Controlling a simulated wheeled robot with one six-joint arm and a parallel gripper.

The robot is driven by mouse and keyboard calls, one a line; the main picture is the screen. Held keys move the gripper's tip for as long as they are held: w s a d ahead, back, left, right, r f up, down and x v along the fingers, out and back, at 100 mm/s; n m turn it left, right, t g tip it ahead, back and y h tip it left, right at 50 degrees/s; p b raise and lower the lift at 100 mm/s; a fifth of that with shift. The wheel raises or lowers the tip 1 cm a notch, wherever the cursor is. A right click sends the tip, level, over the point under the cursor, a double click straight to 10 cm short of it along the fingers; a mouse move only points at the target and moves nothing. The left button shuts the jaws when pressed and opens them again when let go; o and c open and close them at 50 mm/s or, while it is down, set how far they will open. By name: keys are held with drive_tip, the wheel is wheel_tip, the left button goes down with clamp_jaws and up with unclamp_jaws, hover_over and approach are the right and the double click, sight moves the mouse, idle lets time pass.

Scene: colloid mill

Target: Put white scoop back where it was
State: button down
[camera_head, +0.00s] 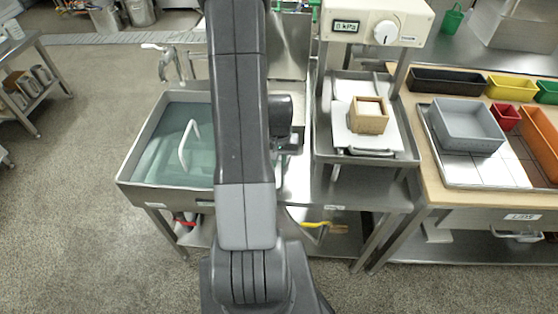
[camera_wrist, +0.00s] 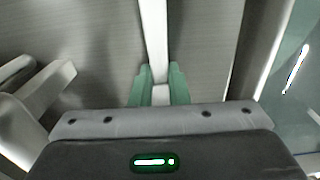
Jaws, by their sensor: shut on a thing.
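In the wrist view, my gripper (camera_wrist: 160,88) has its green fingertips closed on a narrow white bar (camera_wrist: 154,40). The bar looks like the white scoop's handle and runs up out of the picture, over a grey metal surface. The scoop's bowl does not show there. In the head view my arm hides the gripper and what it holds. The wrist sits over the steel counter just right of the sink. A white curved handle (camera_head: 184,146) stands in the water-filled sink (camera_head: 133,172); I cannot tell what it belongs to.
A tap (camera_head: 163,52) stands behind the sink. A grey bin (camera_head: 467,127) and coloured trays stand on the right table. In the wrist view, a pale blurred shape (camera_wrist: 40,100) is at left.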

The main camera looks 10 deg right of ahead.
sight(279, 163)
drive_tip(key=shift+f, duration=0.2)
drive_tip(key=shift+f+b, duration=0.15)
drive_tip(key=shift+b, duration=0.15)
drive_tip(key=c, duration=1.4)
unclamp_jaws()
wheel_tip(279, 163, up, 12)
drive_tip(key=shift+r+p, duration=0.25)
drive_tip(key=shift+p, duration=0.25)
